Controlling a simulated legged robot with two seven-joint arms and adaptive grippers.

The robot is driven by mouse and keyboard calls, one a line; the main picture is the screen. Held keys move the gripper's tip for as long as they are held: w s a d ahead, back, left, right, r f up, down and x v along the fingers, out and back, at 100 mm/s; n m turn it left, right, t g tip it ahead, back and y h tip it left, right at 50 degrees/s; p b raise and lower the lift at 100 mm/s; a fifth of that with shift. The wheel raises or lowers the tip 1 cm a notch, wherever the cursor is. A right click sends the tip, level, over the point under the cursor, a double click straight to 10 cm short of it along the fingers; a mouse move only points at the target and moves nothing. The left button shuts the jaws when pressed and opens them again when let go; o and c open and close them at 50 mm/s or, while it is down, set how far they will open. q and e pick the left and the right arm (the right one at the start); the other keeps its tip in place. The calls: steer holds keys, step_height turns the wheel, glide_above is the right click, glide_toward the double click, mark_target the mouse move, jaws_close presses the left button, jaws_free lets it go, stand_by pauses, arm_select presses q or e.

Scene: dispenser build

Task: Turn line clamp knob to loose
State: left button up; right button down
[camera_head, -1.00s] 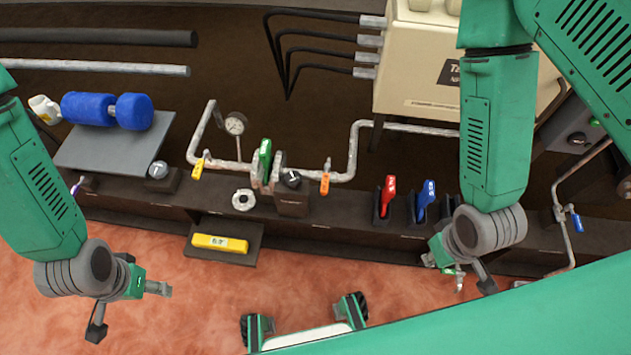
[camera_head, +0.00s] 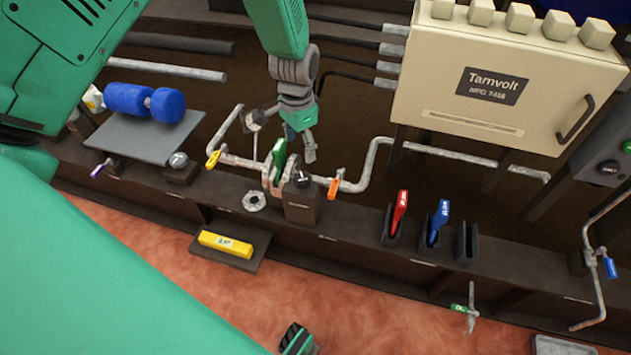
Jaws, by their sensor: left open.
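A black knob (camera_head: 302,178) sits on top of a dark block (camera_head: 301,207) beside the pipe, right of a green cartridge (camera_head: 279,158) held upright between grey plates; I take it to be the line clamp knob. No readable setting shows on it. My left gripper (camera_head: 300,145) is open and empty, pointing down above and behind the knob and the cartridge, apart from the knob as far as I can tell. It partly covers the pipe area near the gauge.
The pipe (camera_head: 375,160) has a yellow valve handle (camera_head: 213,160) and an orange one (camera_head: 334,187). A gauge (camera_head: 254,121) stands close left of my gripper. A beige cabinet (camera_head: 440,85) is at right. Red (camera_head: 400,211) and blue (camera_head: 437,222) handles stand in slots.

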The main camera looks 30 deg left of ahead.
mark_target(303, 177)
arm_select(q)
steer(key=f+b, duration=0.1)
steer(key=f, duration=0.2)
steer(key=f+b, duration=0.1)
steer(key=f, duration=0.3)
steer(key=f+b, duration=0.1)
steer(key=f, duration=0.3)
steer(key=shift+d+f, duration=0.1)
steer(key=shift+d, duration=0.25)
steer(key=shift+a+f, duration=0.25)
steer(key=shift+f, duration=0.25)
steer(key=shift+a, duration=0.15)
steer(key=shift+d, duration=0.25)
steer(key=c, duration=1.1)
